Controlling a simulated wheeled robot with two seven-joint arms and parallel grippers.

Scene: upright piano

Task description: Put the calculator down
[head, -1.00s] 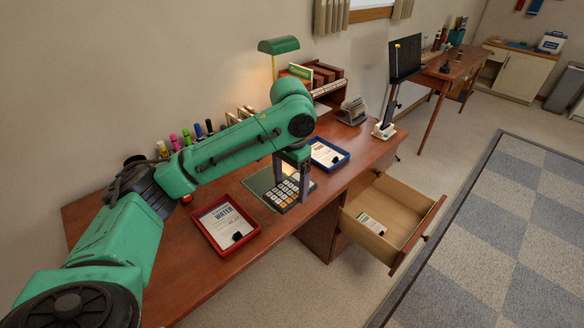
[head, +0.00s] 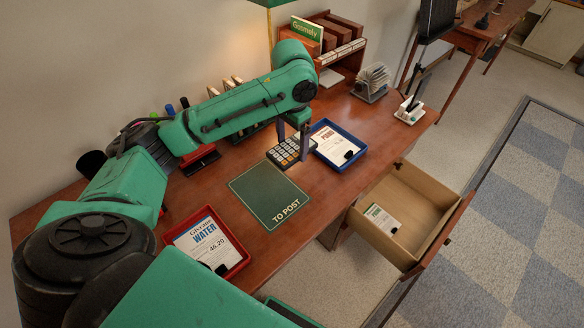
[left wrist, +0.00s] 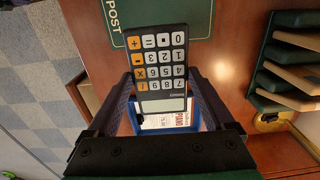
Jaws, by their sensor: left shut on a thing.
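The calculator (head: 286,153), dark with white and orange keys, is held in my left gripper (head: 293,131). In the left wrist view the calculator (left wrist: 158,62) lies between the two fingers of the left gripper (left wrist: 158,84), keys facing the camera. In the head view it appears just beyond the far edge of the green "TO POST" mat (head: 262,197) and beside the blue tray (head: 352,160). I cannot tell whether it touches the desk. My right gripper is not in view.
A red tray (head: 240,268) with a water bill is nearer on the desk (head: 322,190). An open drawer (head: 436,206) juts out at right. A letter rack (head: 371,82) and wooden organiser stand behind. The mat is bare.

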